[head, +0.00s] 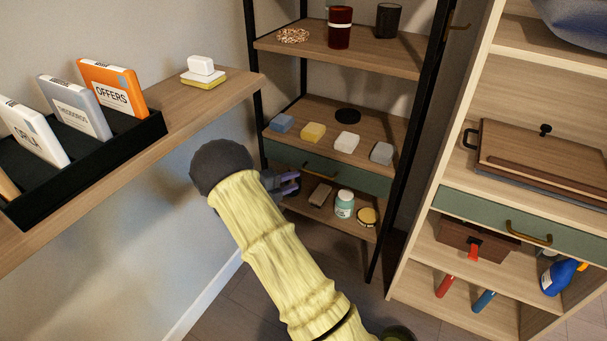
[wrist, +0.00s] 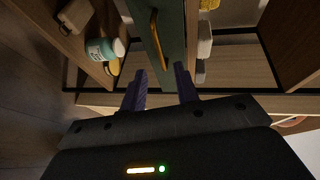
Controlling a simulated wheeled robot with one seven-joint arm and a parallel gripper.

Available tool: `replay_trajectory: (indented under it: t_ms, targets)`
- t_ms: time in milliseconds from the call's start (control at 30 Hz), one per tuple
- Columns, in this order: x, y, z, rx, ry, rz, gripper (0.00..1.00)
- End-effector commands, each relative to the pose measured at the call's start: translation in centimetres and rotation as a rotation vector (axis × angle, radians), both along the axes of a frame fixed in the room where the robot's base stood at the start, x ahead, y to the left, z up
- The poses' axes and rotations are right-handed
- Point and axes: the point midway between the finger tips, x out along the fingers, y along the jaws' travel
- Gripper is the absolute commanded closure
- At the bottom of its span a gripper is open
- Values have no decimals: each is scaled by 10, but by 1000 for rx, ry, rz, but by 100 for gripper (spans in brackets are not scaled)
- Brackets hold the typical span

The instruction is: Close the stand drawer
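The black-framed stand has a green drawer (head: 350,178) under its middle shelf. Its brass handle (head: 318,172) is on the front, and the handle also shows in the wrist view (wrist: 156,40). I cannot tell how far the drawer stands out. My gripper (head: 294,183) is at the left part of the drawer front, left of the handle. In the wrist view, the two purple fingers of my gripper (wrist: 160,85) are spread apart with nothing held between them. The green front (wrist: 172,35) lies just beyond the fingertips. Contact cannot be made out.
Above the drawer, several sponges (head: 313,132) lie on the stand's shelf (head: 300,112). Below it are a teal-labelled jar (head: 344,204), a brown block (head: 320,194) and a round tin (head: 367,217). A wooden cabinet (head: 420,235) stands right, a wall shelf (head: 215,100) left.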

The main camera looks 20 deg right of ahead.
Motion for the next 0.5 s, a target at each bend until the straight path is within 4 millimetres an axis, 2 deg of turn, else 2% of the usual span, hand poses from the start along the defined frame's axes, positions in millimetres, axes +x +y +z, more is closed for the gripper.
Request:
replay_trajectory:
  t_ms: [33,300,500]
  targets:
    - [-2,11,5,1,0,4,69]
    - [-15,61,14,1,1,4,69]
    - [-21,80,16,0,1,2,69]
